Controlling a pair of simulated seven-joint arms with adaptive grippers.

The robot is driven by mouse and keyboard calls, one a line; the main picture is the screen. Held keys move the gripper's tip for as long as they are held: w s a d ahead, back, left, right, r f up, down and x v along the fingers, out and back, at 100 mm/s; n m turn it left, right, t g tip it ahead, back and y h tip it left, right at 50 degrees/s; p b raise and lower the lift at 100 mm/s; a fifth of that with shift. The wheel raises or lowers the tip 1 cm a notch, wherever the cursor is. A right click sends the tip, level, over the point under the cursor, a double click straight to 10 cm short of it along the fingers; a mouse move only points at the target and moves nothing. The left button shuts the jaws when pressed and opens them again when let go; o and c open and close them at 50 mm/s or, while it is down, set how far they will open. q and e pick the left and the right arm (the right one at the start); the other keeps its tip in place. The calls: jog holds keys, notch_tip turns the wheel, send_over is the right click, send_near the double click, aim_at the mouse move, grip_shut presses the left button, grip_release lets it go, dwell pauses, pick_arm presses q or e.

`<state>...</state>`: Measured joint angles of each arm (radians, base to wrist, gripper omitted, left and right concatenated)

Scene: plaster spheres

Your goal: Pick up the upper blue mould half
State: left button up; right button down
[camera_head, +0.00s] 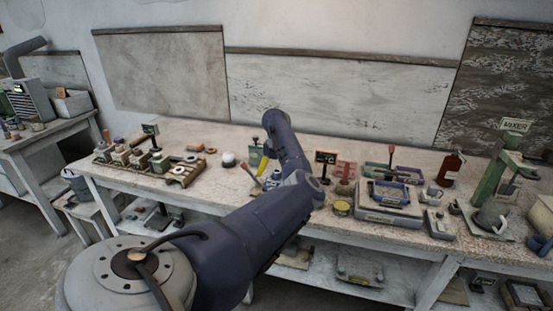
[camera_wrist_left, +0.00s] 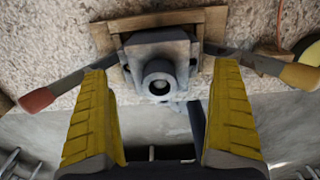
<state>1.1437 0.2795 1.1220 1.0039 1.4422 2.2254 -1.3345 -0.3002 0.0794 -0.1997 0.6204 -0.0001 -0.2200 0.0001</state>
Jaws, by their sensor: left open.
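A grey-blue block with a round dark-holed spout, which looks like the upper blue mould half (camera_wrist_left: 157,48), sits in the left wrist view on a wooden frame (camera_wrist_left: 213,20). My left gripper (camera_wrist_left: 162,72) is open, with one yellow finger on each side of the block in that view. I see no contact between fingers and block. In the head view my left gripper (camera_head: 261,167) is partly hidden by my arm, above the middle of the bench. Small blue parts (camera_head: 273,180) show beside it there. The lower half cannot be made out. My right gripper is not in view.
Rods with a red tip (camera_wrist_left: 37,99) and an orange tip (camera_wrist_left: 300,76) stick out either side of the block. On the bench (camera_head: 225,190), a scale (camera_head: 388,212) and a green mixer (camera_head: 493,185) stand right; a rack of small items (camera_head: 135,157) stands left.

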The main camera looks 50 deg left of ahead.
aim_at(277, 181)
pick_arm(q)
jog(key=shift+f, duration=1.45)
jog(key=c, duration=1)
